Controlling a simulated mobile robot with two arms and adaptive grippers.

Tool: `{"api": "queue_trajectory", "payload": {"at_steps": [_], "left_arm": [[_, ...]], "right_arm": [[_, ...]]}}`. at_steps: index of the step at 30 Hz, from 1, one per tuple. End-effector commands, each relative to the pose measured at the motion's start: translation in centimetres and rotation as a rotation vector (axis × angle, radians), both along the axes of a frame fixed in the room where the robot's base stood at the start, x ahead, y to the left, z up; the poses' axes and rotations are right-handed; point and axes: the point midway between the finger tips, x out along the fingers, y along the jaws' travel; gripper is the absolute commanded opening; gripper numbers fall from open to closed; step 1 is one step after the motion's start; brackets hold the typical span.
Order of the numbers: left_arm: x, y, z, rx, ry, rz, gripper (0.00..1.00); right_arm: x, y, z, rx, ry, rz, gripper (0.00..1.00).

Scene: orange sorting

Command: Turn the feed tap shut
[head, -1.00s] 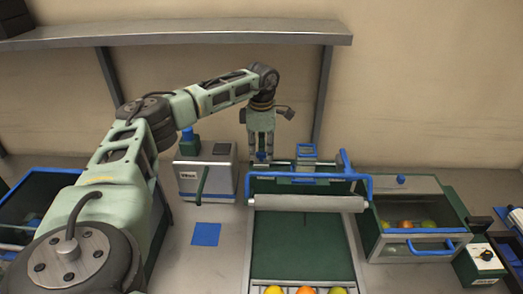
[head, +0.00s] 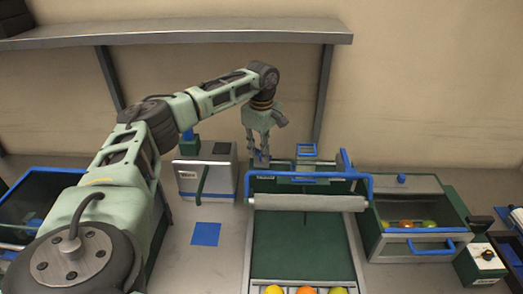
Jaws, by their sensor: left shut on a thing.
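My left gripper (head: 260,156) reaches down behind the left rear corner of the green conveyor. My right gripper is not in view.
The green conveyor (head: 303,243) has a grey roller (head: 308,203) and a blue bar across it, with fruit at its front end. A grey box (head: 205,182) with a green lever stands left. A glass-fronted bin (head: 408,246) with fruit stands right. A blue mat (head: 206,234) lies on the bench.

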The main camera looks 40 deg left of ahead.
Motion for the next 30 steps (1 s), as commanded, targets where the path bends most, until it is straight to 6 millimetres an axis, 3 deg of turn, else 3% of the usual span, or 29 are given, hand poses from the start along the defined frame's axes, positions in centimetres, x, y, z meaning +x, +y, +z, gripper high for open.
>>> {"api": "queue_trajectory", "payload": {"at_steps": [18,30], "left_arm": [[0.13,-0.01,0.17,0.0,-0.006,-0.581,0.0],[0.14,0.0,0.21,0.0,-0.006,-0.856,0.0]], "right_arm": [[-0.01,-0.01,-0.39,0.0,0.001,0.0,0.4],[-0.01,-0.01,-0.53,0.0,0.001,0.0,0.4]]}}
